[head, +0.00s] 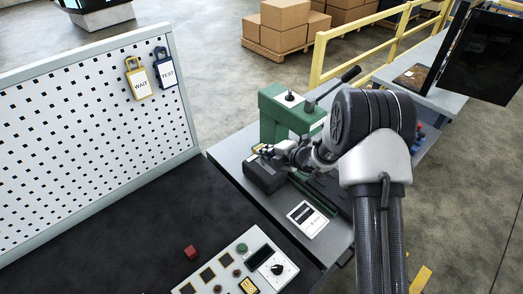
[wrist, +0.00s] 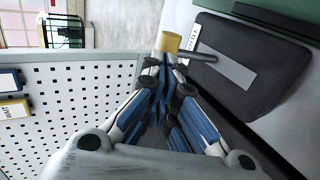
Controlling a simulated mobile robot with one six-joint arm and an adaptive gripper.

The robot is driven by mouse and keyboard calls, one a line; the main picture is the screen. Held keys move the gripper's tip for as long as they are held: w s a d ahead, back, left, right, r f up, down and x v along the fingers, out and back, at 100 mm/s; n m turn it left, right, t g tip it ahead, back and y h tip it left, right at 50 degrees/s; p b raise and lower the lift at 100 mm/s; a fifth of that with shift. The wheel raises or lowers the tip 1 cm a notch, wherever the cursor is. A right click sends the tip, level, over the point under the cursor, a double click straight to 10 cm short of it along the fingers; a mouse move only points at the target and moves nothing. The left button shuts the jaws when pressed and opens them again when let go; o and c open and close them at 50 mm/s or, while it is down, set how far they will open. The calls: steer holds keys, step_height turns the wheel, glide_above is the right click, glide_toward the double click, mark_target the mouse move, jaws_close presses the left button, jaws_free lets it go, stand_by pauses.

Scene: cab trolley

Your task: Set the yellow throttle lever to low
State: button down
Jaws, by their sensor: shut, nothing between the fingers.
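The yellow throttle lever shows in the wrist view as a yellow knob (wrist: 168,42) on a short grey rod. The rod comes out of the slotted face of a dark throttle box (wrist: 262,82), which has a white label partly hidden by the knob. In the head view the throttle box (head: 264,177) stands on the grey bench, with a bit of yellow at its top. My gripper (wrist: 164,66) is shut and empty. Its fingertips are at or just beside the knob; I cannot tell whether they touch. In the head view my gripper (head: 268,152) is above the box.
A green press (head: 278,112) with a black handle stands just behind my gripper. A pegboard (head: 85,140) with two tags stands at left. A control panel (head: 240,272) and a red block (head: 191,252) are in front.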

steer(key=p+v, duration=0.1)
steer(key=v, duration=1)
steer(key=shift+r, duration=0.5)
steer(key=shift+s, duration=0.1)
